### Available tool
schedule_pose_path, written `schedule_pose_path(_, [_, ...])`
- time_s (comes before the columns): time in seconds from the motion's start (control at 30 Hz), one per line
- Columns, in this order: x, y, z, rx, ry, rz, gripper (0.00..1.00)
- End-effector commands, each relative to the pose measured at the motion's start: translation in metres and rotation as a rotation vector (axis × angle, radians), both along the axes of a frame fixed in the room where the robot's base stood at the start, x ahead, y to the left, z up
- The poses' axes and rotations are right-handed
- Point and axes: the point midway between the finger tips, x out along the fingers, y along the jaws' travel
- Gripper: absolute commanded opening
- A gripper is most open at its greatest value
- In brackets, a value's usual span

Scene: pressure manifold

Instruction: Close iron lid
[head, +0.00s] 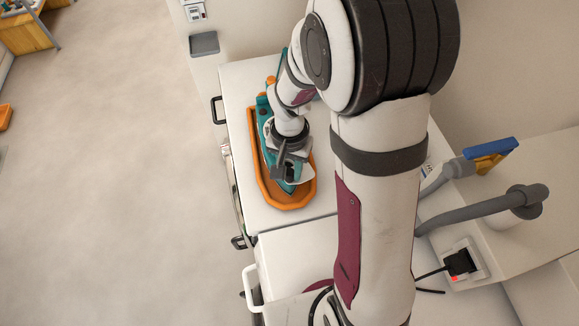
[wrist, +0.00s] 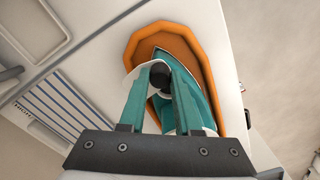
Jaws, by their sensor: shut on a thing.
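The teal iron (wrist: 203,83) with a pale edge lies in an orange tray (head: 284,205), its pointed front toward the tray's near end in the head view. My gripper (wrist: 159,76) is over the front part of the iron, its fingers shut on a small dark round part (wrist: 159,73). A white piece (wrist: 133,82) shows beside the fingertips, possibly the lid; it also shows in the head view (head: 301,173). My gripper (head: 287,172) hides much of the iron's top, so I cannot tell how far the lid is open.
The tray stands on a white cabinet top (head: 240,85) with dark handles on its left side. A grey hose (head: 485,207), a blue-and-yellow handle (head: 490,153) and a socket with a black plug (head: 460,262) are at the right. Open floor (head: 110,170) lies to the left.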

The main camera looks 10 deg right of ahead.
Motion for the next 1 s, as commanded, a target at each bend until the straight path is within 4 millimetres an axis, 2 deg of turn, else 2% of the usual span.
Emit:
schedule_pose_path(0.27, [-0.0003,0.0001,-0.0001,0.000,0.002,0.136,0.00])
schedule_pose_path(1.0, [-0.0009,0.0000,-0.0003,0.000,0.003,0.828,0.00])
